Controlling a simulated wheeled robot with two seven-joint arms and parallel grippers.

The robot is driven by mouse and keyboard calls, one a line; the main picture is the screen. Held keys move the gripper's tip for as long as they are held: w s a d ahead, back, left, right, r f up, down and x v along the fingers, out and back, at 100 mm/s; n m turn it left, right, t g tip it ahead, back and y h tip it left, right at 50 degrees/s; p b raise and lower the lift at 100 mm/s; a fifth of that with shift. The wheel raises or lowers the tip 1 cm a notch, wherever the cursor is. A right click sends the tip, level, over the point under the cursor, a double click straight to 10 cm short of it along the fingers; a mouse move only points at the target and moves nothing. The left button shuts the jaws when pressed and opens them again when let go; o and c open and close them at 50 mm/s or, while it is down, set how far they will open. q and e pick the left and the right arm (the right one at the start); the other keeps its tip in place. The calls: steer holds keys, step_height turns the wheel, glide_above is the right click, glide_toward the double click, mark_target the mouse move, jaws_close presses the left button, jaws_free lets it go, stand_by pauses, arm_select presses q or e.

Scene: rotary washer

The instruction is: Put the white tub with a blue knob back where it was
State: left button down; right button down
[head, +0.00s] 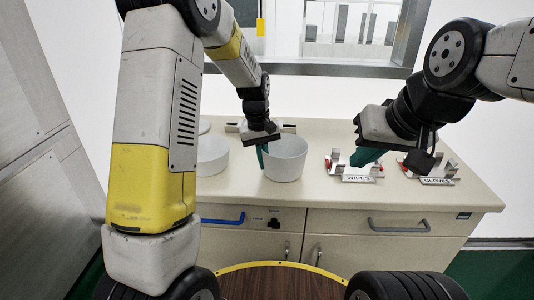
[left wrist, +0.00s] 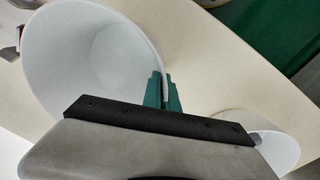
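A white, open-topped tub (head: 287,160) is at the middle of the counter, upright. A second white tub (head: 212,158) stands to its left, partly behind my left arm. No blue knob shows on either one. My left gripper (head: 262,156) is at the near tub's left rim. In the left wrist view its teal fingers (left wrist: 163,92) are close together, one on each side of the wall of the large tub (left wrist: 85,60). The other tub (left wrist: 275,148) shows at lower right there. My right gripper (head: 365,157) hangs above the WIPES holder, its finger gap hidden.
The beige counter (head: 310,200) has holders labelled WIPES (head: 357,179) and GLOVES (head: 436,181) at right. Below are drawers, one with a blue handle (head: 222,219), one with a grey handle (head: 399,226). A framed window (head: 350,25) is behind. The counter's front strip is clear.

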arm_select(q)
steer(key=shift+f, duration=0.1)
steer(key=c, duration=2.1)
jaws_free()
steer(key=shift+f, duration=0.1)
steer(key=o, duration=0.4)
step_height(320, 180, up, 12)
steer(key=a, duration=0.1)
steer(key=s+a+r+m+t, duration=0.1)
steer(key=s+a+r, duration=0.1)
steer(key=s+r, duration=0.15)
steer(key=s+a+r+t+h, duration=0.1)
steer(key=s+r, duration=0.1)
steer(key=s, duration=0.3)
steer(key=s+a+r+m+t, duration=0.1)
steer(key=s+a+r, duration=0.15)
steer(key=s, duration=0.25)
steer(key=s+t, duration=0.1)
steer(key=s, duration=0.2)
steer(key=s+a+m+t, duration=0.1)
steer(key=s, duration=0.3)
steer(key=s+m, duration=0.1)
steer(key=s, duration=0.3)
steer(key=shift+s+a+f+t, duration=0.15)
steer(key=shift+a+f+t, duration=0.15)
steer(key=shift+t, duration=0.1)
